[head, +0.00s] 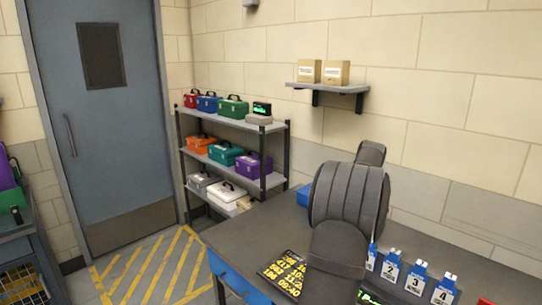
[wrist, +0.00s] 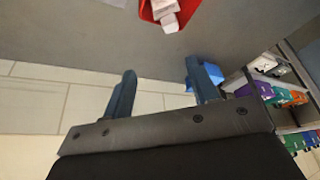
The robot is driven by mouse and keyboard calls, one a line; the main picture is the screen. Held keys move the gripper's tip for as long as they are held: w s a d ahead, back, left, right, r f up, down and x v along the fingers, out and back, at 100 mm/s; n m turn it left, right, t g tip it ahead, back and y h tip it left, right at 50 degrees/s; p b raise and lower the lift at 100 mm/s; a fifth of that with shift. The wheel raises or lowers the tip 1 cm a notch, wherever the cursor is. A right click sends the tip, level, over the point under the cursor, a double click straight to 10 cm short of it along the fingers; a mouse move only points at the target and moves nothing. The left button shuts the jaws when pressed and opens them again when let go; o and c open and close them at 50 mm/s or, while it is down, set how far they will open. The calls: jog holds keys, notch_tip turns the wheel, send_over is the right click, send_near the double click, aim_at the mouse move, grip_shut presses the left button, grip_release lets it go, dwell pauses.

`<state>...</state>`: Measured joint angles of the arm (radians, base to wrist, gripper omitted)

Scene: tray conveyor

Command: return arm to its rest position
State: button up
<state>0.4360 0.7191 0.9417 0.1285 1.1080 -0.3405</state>
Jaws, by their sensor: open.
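My gripper (wrist: 161,67) shows in the wrist view with its two blue-grey fingers spread apart and nothing between them. It is hidden in the head view, where my dark padded arm stands folded over the table (head: 265,222). In the wrist view a red bin (wrist: 145,12) holding white packets lies beyond the fingers, apart from them. A blue object (wrist: 211,72) shows partly behind the right finger.
Blue numbered holders (head: 415,278) and a black board with yellow figures (head: 285,272) are near my arm. A shelf rack (head: 230,147) carries several coloured toolboxes. A wall shelf (head: 328,87) holds two cartons. A door (head: 105,120) and yellow-striped floor (head: 150,270) lie left.

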jog(key=s+d+r+m+h, duration=0.1)
jog(key=s+d+r+m, duration=0.1)
jog(key=s+d, duration=0.65)
jog(key=s+d+r+m+h, duration=0.1)
jog(key=s+d+r+m, duration=0.3)
jog(key=s, duration=0.8)
jog(key=s+d+f, duration=0.1)
jog(key=s+d, duration=0.2)
jog(key=s, duration=0.8)
jog(key=s+d+f+m+g, duration=0.1)
jog(key=s+d, duration=0.3)
jog(key=s, duration=0.7)
jog(key=shift+s+f+h, duration=0.3)
jog(key=shift+s+f, duration=0.1)
jog(key=shift+f, duration=0.2)
